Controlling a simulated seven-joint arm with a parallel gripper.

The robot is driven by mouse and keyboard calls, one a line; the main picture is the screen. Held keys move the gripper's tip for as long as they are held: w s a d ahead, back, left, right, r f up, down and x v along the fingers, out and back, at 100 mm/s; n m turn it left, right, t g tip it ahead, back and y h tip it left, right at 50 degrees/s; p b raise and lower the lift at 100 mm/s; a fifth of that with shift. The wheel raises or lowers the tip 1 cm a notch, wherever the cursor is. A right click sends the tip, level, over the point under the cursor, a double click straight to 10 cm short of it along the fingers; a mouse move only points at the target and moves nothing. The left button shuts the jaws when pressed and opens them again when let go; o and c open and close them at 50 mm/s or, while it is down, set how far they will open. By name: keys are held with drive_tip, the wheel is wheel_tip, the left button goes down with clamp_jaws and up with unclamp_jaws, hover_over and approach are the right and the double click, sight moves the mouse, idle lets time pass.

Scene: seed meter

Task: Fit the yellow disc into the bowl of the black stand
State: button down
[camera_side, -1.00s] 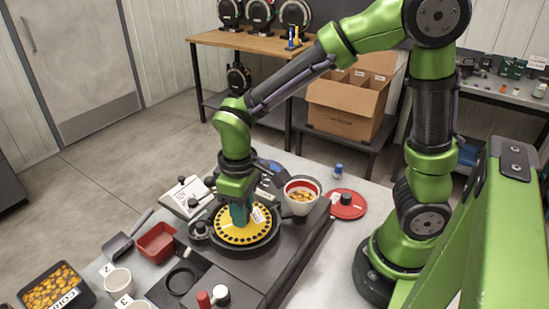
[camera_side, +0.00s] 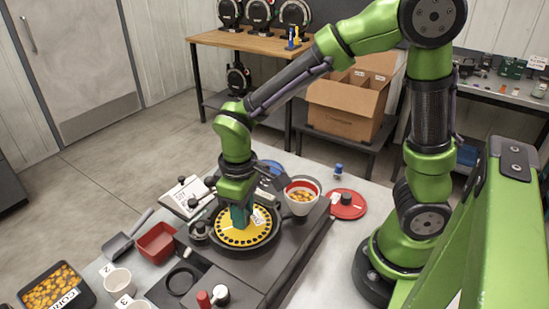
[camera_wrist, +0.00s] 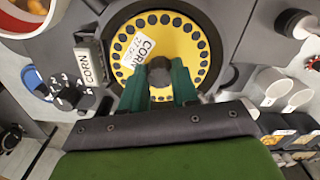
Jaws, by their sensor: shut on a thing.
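The yellow disc (camera_side: 236,239) has a ring of dark holes near its rim and a white tag reading CORN (camera_wrist: 137,50). It lies in or just over the round bowl of the black stand (camera_side: 274,240); I cannot tell whether it is fully seated. In the wrist view the disc (camera_wrist: 190,55) sits inside the dark bowl rim (camera_wrist: 228,40), with a wider dark gap on the right. My gripper (camera_side: 240,217) points down over the disc's middle. In the wrist view its teal fingers (camera_wrist: 160,80) are shut on the dark hub (camera_wrist: 159,72) of the disc.
A white cup with a red rim and orange kernels (camera_side: 301,198) stands on the stand's far right. A red lid with a black knob (camera_side: 347,204), a red bin (camera_side: 156,242), a scoop (camera_side: 119,247), white cups (camera_side: 118,279) and a corn tray (camera_side: 55,291) surround it.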

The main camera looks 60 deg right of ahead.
drive_tip(key=shift+f, duration=0.25)
drive_tip(key=c, duration=0.5)
unclamp_jaws()
drive_tip(key=shift+r, duration=0.1)
drive_tip(key=shift+r, duration=2.95)
drive_tip(key=shift+s+a+f, duration=0.1)
drive_tip(key=shift+s+f, duration=0.05)
drive_tip(key=shift+f, duration=0.1)
drive_tip(key=s+d+r+m+t, duration=0.2)
drive_tip(key=r, duration=0.1)
drive_tip(key=s+d+r+m+t+y, duration=0.1)
drive_tip(key=s+d+r+m+t, duration=0.1)
drive_tip(key=d+r, duration=0.1)
drive_tip(key=s+d+r+m+t+y, duration=0.1)
drive_tip(key=s+d+r+m+t, duration=0.1)
drive_tip(key=d+r+m+t, duration=0.1)
drive_tip(key=shift+s, duration=0.25)
